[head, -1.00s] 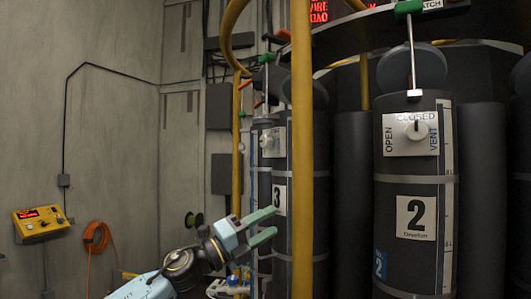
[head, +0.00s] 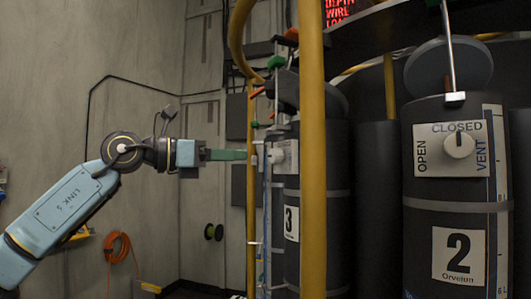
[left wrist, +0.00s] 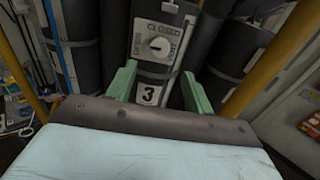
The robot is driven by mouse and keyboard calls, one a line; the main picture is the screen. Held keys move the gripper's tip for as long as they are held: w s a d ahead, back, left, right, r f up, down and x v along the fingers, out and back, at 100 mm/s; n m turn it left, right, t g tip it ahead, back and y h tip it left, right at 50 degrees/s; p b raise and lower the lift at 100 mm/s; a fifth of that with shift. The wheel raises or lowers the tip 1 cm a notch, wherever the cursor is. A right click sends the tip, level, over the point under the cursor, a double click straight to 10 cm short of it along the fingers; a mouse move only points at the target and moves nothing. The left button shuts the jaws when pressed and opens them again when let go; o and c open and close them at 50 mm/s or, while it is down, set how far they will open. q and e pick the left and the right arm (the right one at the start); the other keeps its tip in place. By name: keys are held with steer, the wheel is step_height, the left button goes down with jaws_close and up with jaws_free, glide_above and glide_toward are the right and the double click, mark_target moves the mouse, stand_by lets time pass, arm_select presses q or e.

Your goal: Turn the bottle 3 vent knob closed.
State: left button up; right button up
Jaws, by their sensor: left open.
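Bottle 3 (head: 312,165) is a dark cylinder behind a yellow post, with a white "3" label (head: 291,223). Its white vent knob (head: 275,155) shows edge-on in the head view. In the left wrist view the round vent knob (left wrist: 159,46) sits on a plate (left wrist: 162,32) marked CLOSED above and OPEN at left; I cannot tell surely where its pointer aims. My left gripper (head: 246,154) is level with the knob, just to its left in the head view. In the left wrist view its green fingers (left wrist: 158,68) are open and empty, with the knob beyond and between them.
Yellow posts (head: 313,150) stand close to bottle 3. Bottle 2 (head: 455,222) is at right, its knob (head: 459,145) near its CLOSED mark. An orange hose coil (head: 118,247) hangs on the left wall.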

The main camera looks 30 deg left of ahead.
mark_target(271, 157)
arm_select(q)
steer(key=p+x, duration=0.1)
steer(key=x, duration=0.7)
steer(key=shift+w+d+p, duration=0.15)
steer(key=shift+w+p, duration=0.05)
steer(key=shift+p, duration=0.2)
steer(key=c, duration=1)
